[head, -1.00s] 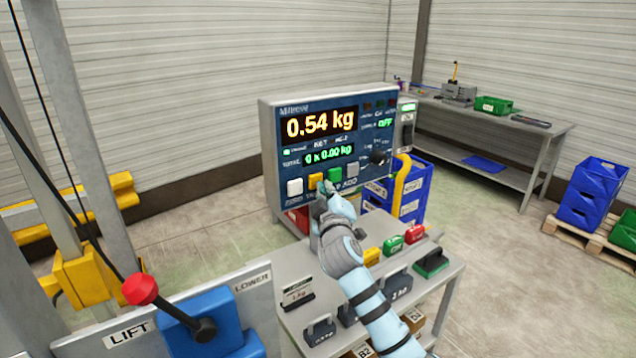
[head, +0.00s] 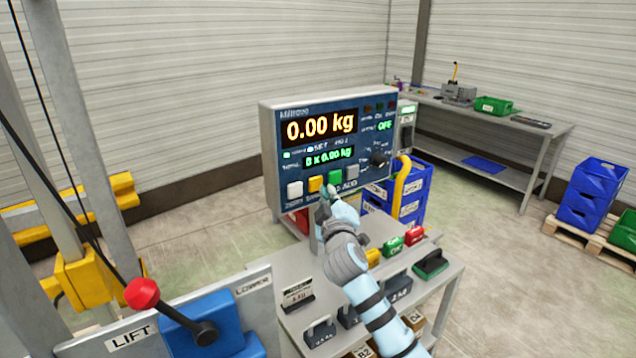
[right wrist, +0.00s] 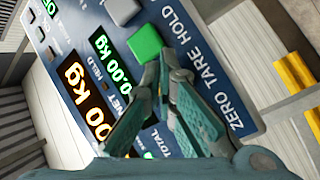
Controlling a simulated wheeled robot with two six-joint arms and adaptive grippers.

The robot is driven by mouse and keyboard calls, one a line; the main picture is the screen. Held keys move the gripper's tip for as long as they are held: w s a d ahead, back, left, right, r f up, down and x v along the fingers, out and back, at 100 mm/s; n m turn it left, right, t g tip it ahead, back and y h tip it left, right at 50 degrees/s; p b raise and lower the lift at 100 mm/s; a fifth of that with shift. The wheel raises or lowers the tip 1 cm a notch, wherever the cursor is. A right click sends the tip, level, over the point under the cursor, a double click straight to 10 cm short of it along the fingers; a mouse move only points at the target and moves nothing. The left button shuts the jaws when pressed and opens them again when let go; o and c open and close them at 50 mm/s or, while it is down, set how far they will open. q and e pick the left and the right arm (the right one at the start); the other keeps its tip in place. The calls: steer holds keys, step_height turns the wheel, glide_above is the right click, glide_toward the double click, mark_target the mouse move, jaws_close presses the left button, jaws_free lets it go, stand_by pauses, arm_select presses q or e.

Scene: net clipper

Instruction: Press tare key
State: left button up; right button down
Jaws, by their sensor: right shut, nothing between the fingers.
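The grey-framed scale panel (head: 268,150) faces me in the head view and reads 0.00 kg. Its row of keys runs white (head: 295,189), yellow (head: 315,184), green (head: 335,177) and grey (head: 352,171). In the right wrist view, the lettering ZERO, TARE, HOLD places the yellow key as tare; my fingers hide it there. My right gripper (head: 328,194) is shut and empty, its tips just below the yellow and green keys. In the right wrist view, its tips (right wrist: 166,66) are beside the green key (right wrist: 145,43); contact is unclear. My left gripper is out of view.
Below the panel, a bench (head: 278,306) holds weights and coloured blocks. A lift lever with a red knob (head: 142,293) stands front left. Blue crates (head: 412,185) stand behind the panel. A workbench (head: 545,130) is at the back right.

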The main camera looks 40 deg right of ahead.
steer(key=shift+s, duration=0.15)
steer(key=s+p, duration=0.1)
steer(key=s, duration=0.3)
steer(key=shift+s+p, duration=0.35)
steer(key=shift+s, duration=0.05)
stand_by(0.7)
